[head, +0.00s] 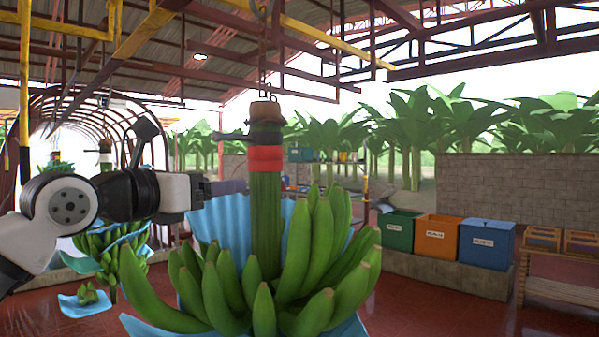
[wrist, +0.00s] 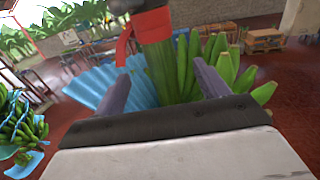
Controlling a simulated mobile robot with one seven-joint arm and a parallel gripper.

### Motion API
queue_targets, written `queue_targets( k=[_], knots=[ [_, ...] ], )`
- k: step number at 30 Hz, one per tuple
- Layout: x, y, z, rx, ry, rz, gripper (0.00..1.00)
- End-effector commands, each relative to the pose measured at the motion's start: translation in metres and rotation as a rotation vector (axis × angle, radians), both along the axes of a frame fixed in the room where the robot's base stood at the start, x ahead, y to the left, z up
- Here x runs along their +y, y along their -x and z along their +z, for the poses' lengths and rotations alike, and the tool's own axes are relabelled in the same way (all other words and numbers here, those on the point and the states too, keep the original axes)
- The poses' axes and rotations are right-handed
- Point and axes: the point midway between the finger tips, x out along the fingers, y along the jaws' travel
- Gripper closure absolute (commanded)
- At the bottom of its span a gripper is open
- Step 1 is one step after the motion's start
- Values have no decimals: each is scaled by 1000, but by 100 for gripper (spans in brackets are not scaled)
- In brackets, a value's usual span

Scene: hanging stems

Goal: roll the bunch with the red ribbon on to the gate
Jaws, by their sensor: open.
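The bunch with the red ribbon (head: 265,158) hangs upright by a hook and chain in the middle of the head view. Its thick green stem (head: 266,215) rises above green bananas (head: 300,260) and blue sheeting. My gripper (head: 228,187) is at the stem's left, just below the ribbon, level and pointing right. In the wrist view my open gripper (wrist: 160,72) has its two fingers apart, with the stem (wrist: 158,66) showing between or just beyond them. The ribbon (wrist: 151,26) is above. I cannot tell whether the fingers touch the stem. I cannot make out a gate for certain.
Another bunch (head: 110,245) with blue sheets hangs at the left, near a red arched tunnel (head: 95,105). Yellow overhead rails (head: 300,28) run above. Green, orange and blue bins (head: 437,238) and a wooden bench (head: 555,290) stand right. Red floor at the right front is clear.

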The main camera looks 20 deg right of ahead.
Motion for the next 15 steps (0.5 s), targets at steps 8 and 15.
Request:
queue_targets(
  k=[8, 15],
  knots=[
    [-21, -18, 0, 2, -23, 16, 27],
    [-66, -44, 3, 2, -21, 13, 27]
  ],
)
